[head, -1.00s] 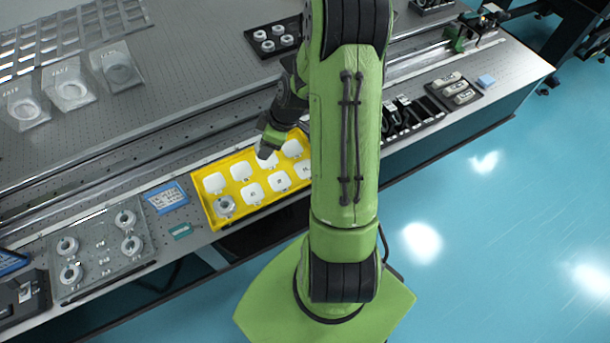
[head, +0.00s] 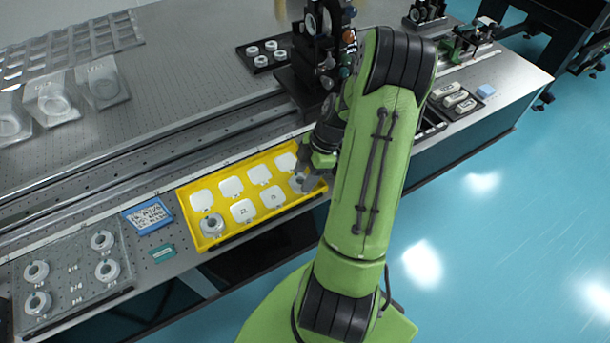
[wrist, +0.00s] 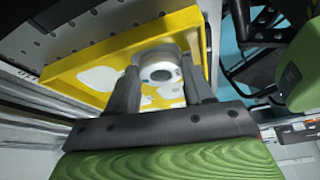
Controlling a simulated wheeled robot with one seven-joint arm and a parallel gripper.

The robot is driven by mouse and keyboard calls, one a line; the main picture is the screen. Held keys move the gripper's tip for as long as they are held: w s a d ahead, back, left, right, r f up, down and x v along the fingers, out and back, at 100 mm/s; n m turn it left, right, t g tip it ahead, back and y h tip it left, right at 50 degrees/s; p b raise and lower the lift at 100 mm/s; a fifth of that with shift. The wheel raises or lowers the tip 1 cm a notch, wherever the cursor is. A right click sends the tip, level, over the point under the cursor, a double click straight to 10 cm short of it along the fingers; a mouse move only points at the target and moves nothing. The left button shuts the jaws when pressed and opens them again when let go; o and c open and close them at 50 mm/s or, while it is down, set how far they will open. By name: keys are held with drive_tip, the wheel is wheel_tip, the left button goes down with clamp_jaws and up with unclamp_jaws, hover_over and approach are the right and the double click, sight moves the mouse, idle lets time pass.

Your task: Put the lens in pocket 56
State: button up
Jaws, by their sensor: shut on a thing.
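The lens is a grey ring-mounted disc (head: 298,183) at the front right pocket of the yellow tray (head: 245,214). It also shows between my finger tips in the wrist view (wrist: 160,72). My gripper (head: 309,178) is shut on this lens, low over the tray's right end. Whether the lens rests on the pocket floor cannot be told. The other pockets are white pads, such as one at the back left (head: 202,200). The pocket numbers are too small to read.
Another ring-mounted lens (head: 212,225) sits in the tray's front left pocket. A clear plate (head: 72,279) with several ring mounts lies to the left. A blue label card (head: 148,216) and a teal block (head: 162,254) lie beside the tray. A dark optical assembly (head: 322,55) stands behind my arm.

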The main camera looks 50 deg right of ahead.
drive_tip(key=o, duration=0.8)
drive_tip(key=shift+c, duration=0.2)
drive_tip(key=p+v, duration=0.3)
drive_tip(key=v, duration=0.9)
wheel_tip(320, 180, up, 7)
drive_tip(key=m+h, duration=0.2)
hover_over(295, 186)
drive_tip(key=s+a+r+m+h, duration=0.2)
drive_tip(key=a+r+m, duration=0.25)
drive_tip(key=a, duration=0.55)
drive_tip(key=s+a+r+m+t, duration=0.3)
drive_tip(key=s+a+m, duration=0.3)
drive_tip(key=s+a, duration=0.1)
drive_tip(key=shift+s+a+t, duration=0.3)
drive_tip(key=shift+s+a, duration=0.1)
drive_tip(key=shift+s, duration=0.5)
